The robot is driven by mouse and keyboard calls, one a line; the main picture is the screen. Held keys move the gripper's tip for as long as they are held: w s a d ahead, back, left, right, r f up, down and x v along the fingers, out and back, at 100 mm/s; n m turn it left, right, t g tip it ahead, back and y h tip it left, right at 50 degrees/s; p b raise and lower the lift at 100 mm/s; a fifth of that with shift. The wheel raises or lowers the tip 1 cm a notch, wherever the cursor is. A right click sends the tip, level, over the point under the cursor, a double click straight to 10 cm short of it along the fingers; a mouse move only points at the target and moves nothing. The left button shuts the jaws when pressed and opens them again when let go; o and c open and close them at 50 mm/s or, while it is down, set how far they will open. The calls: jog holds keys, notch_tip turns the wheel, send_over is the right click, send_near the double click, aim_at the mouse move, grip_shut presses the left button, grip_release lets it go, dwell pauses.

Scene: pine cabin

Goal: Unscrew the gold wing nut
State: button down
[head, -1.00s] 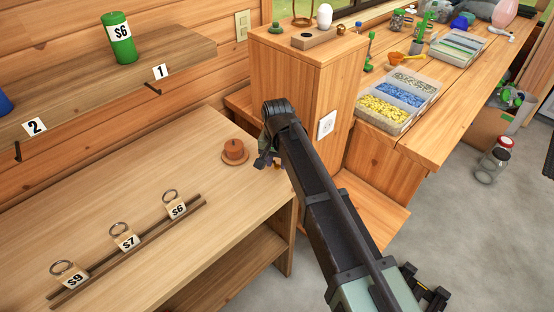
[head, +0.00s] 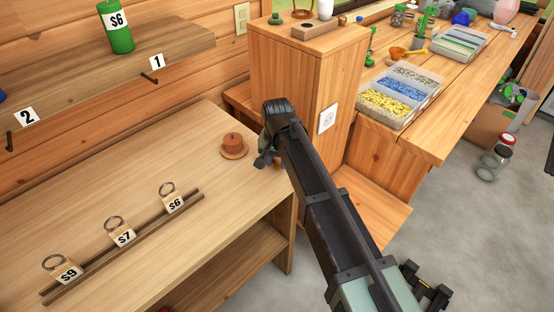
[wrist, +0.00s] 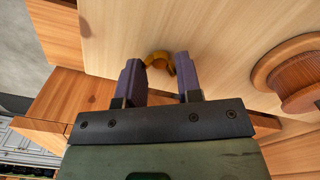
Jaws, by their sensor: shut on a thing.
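The gold wing nut (wrist: 160,58) shows in the wrist view as a small curved piece at the edge of the pale wooden tabletop. My gripper (wrist: 159,68) has its two purple-grey fingers on either side of it and is shut on it. In the head view my gripper (head: 264,160) is at the right end of the low wooden table (head: 130,185). My own wrist and forearm hide most of the nut there. Whether the nut is still on a thread cannot be seen.
A round brown wooden piece on a disc (head: 233,146) stands close left of my gripper. Price-tagged rings (head: 120,232) sit on a rail at the table's front. A wooden cabinet (head: 290,85) rises behind my arm. A bead tray (head: 398,98) lies on the bench at right.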

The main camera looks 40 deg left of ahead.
jog(key=shift+f, duration=0.2)
jog(key=c, duration=0.7)
grip_release()
jog(key=shift+r, duration=0.15)
notch_tip(320, 180, up, 11)
jog(key=p, duration=1)
jog(key=shift+p, duration=0.35)
jog(key=shift+f, duration=0.2)
